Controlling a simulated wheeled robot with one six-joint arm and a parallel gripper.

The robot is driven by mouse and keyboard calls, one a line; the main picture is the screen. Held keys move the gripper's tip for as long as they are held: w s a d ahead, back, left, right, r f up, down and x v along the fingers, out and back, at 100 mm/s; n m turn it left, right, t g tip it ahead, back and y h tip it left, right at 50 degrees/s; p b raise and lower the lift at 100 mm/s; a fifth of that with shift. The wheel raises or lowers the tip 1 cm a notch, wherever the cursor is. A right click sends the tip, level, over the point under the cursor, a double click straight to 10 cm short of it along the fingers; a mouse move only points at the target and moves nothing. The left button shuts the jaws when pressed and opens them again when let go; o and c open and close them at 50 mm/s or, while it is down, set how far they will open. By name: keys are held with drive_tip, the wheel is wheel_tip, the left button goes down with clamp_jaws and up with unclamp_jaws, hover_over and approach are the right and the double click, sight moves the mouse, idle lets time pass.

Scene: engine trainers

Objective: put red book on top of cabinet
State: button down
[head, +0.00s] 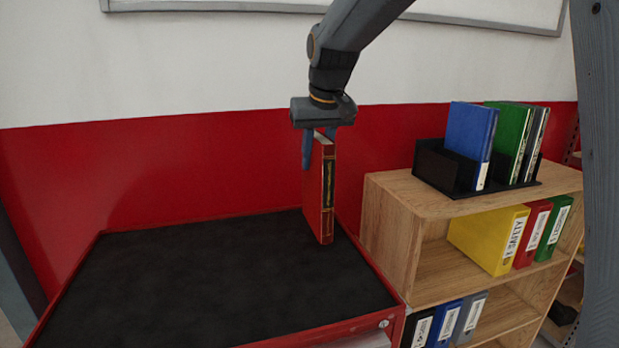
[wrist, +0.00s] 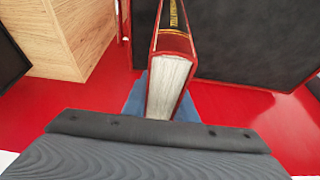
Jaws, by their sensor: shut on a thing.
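The red book (head: 319,195) is upright, with gold lettering on a dark label on its spine. My gripper (head: 319,150) is shut on its upper end from above. In the wrist view the red book (wrist: 172,70) sits between the blue fingers (wrist: 160,100), pale page edges facing the camera. The book's lower end is at the black top of the red cabinet (head: 230,275), near its back right corner. I cannot tell whether it touches that top. The cabinet's black top also shows in the wrist view (wrist: 260,45).
A wooden shelf (head: 400,235) stands right of the cabinet. On it a black organizer (head: 432,168) holds a blue book (head: 470,135) and a green book (head: 510,130). Several binders (head: 490,240) fill its lower shelves. A red and white wall is behind. Most of the cabinet top is clear.

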sight(321, 138)
drive_tip(key=shift+a+f+p, duration=0.1)
drive_tip(key=shift+f+p, duration=0.35)
drive_tip(key=shift+f, duration=1.85)
drive_tip(key=c, duration=1.4)
unclamp_jaws()
drive_tip(key=shift+f, duration=0.15)
drive_tip(key=shift+c, duration=0.2)
drive_tip(key=shift+r, duration=0.35)
drive_tip(key=b+v, duration=0.2)
drive_tip(key=v, duration=0.9)
drive_tip(key=shift+s+r, duration=0.2)
